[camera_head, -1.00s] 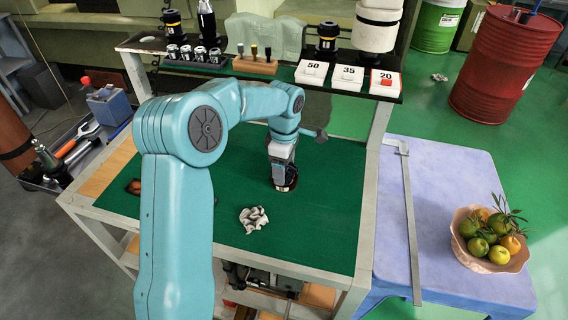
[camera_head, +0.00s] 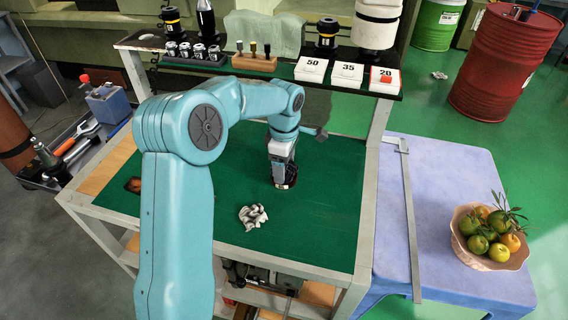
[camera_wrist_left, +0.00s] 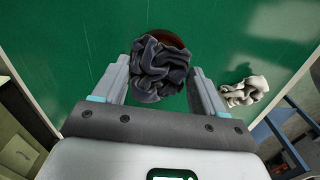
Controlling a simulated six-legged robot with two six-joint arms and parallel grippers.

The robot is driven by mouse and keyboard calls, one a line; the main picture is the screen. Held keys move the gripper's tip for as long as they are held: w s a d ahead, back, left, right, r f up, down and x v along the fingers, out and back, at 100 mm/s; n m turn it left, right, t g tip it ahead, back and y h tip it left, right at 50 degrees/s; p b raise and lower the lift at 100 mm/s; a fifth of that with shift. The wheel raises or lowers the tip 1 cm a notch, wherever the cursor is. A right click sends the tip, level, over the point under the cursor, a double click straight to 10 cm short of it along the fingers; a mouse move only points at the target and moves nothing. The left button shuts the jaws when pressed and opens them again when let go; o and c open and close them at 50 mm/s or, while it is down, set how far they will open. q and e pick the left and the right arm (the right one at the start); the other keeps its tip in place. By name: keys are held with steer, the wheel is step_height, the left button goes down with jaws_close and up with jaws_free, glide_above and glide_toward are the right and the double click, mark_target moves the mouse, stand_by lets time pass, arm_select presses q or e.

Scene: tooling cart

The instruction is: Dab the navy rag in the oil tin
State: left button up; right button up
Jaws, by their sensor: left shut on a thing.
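My left gripper (camera_head: 283,180) points down over the green mat of the cart. In the left wrist view its fingers (camera_wrist_left: 163,85) are shut on the crumpled navy rag (camera_wrist_left: 158,70). The oil tin shows in that view as a dark brown round edge (camera_wrist_left: 174,39) just behind the rag, which covers most of it. In the head view the tin (camera_head: 288,186) is a small dark round shape under the gripper, mostly hidden. I cannot tell whether the rag touches the oil. My right gripper is not in view.
A crumpled whitish rag (camera_head: 253,217) lies on the green mat (camera_head: 325,220), nearer than the tin; it also shows in the left wrist view (camera_wrist_left: 244,91). A shelf with number cards (camera_head: 347,75) runs along the back. A fruit bowl (camera_head: 490,250) stands on the lilac table at right.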

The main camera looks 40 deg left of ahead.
arm_select(q)
steer(key=shift+f+b, duration=0.3)
steer(key=shift+f, duration=0.15)
stand_by(1.1)
steer(key=shift+r, duration=0.1)
steer(key=shift+r+p, duration=2.65)
steer(key=shift+r, duration=0.9)
steer(key=shift+f, duration=0.1)
steer(key=shift+s, duration=0.1)
